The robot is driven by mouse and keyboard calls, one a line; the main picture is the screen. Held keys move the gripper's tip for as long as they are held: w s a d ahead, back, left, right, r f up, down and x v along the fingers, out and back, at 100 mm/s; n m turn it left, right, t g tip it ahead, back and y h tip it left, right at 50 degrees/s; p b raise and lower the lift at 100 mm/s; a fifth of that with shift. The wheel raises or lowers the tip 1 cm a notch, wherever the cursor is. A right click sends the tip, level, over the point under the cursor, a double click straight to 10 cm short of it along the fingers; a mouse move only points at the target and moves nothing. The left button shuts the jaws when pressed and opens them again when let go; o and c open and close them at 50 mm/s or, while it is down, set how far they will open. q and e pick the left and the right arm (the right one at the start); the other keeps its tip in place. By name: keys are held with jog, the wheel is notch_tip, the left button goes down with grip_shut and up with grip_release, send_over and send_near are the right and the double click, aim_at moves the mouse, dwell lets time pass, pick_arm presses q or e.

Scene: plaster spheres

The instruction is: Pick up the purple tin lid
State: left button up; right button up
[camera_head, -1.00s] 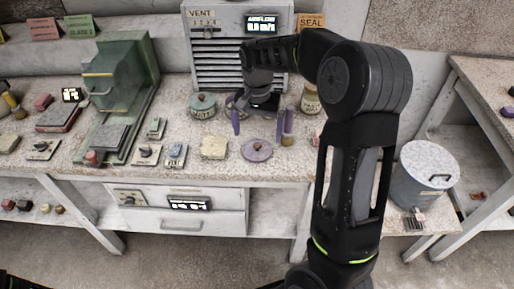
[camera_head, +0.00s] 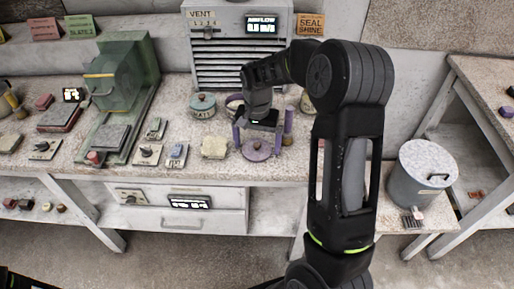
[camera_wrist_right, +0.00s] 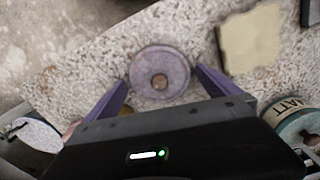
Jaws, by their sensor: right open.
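The purple tin lid (camera_head: 257,150) is a flat round disc with a small brown knob in its middle. It lies on the speckled bench top near the front edge. In the right wrist view the lid (camera_wrist_right: 160,76) lies just beyond and between the two purple fingers. My right gripper (camera_head: 257,145) is open and empty, pointing down above and slightly behind the lid; it also shows in the right wrist view (camera_wrist_right: 163,88). I cannot tell whether a finger touches the lid. My left gripper is not in view.
A cream square block (camera_head: 214,146) lies left of the lid. A teal-lidded tin (camera_head: 202,106) stands behind it, and an upright purple cylinder (camera_head: 288,120) stands close to the right finger. The vent cabinet (camera_head: 236,50) is at the back.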

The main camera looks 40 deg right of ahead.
aim_at(258, 144)
jog(key=shift+c, duration=0.2)
jog(key=c, duration=1.1)
jog(key=shift+c, duration=0.2)
jog(key=shift+r, duration=0.15)
notch_tip(258, 144, up, 10)
jog(key=b, duration=0.1)
jog(key=shift+d, duration=0.1)
dwell(0.4)
